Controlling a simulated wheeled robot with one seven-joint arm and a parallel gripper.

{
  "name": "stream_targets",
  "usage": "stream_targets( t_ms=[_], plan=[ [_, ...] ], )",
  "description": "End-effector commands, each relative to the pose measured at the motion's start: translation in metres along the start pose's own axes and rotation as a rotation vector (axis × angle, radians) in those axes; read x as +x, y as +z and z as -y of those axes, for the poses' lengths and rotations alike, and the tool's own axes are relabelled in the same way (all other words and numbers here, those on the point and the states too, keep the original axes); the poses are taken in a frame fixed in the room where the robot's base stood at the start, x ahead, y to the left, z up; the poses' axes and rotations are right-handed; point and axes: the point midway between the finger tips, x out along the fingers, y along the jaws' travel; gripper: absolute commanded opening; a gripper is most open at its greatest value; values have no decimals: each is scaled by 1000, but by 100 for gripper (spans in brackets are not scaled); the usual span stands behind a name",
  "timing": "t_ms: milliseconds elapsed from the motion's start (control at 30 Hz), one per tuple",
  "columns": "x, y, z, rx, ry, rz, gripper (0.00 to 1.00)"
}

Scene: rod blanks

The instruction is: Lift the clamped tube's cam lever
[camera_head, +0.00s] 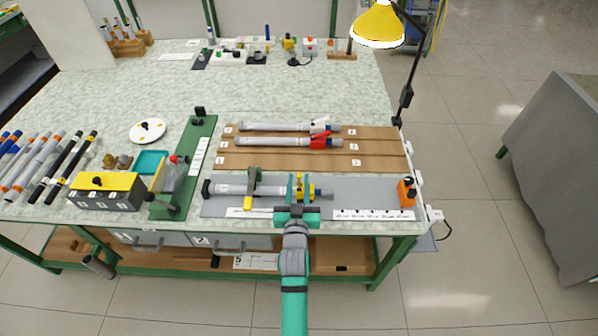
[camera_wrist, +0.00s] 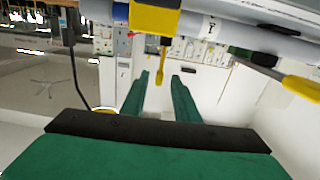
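The clamped grey tube (camera_head: 230,189) lies across the grey mat near the table's front edge, held by a green clamp (camera_head: 254,180) left of its middle. Toward its right end is a yellow collar (camera_head: 316,191). In the wrist view the tube (camera_wrist: 222,28) crosses the top, and the yellow collar (camera_wrist: 154,15) carries a thin yellow cam lever (camera_wrist: 160,58) pointing down. My gripper (camera_head: 299,180) is at the collar. In the wrist view my gripper (camera_wrist: 160,75) is open, its two green fingers on either side of the lever's lower end, with gaps visible. Contact cannot be told.
Two more tubes, with a white collar (camera_head: 319,126) and a red collar (camera_head: 321,141), lie on the brown board behind. An orange block (camera_head: 406,192) stands at the right. A yellow handle (camera_wrist: 301,88) sticks out at the wrist view's right.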

Motion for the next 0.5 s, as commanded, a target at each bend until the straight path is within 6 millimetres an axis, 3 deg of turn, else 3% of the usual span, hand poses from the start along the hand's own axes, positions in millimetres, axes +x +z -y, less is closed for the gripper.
stream_targets(
  t_ms=[200, 500],
  plan=[
    [-30, 1, 1, 0, -1, 1, 28],
    [-42, 0, 1, 0, -1, 0, 28]
  ],
)
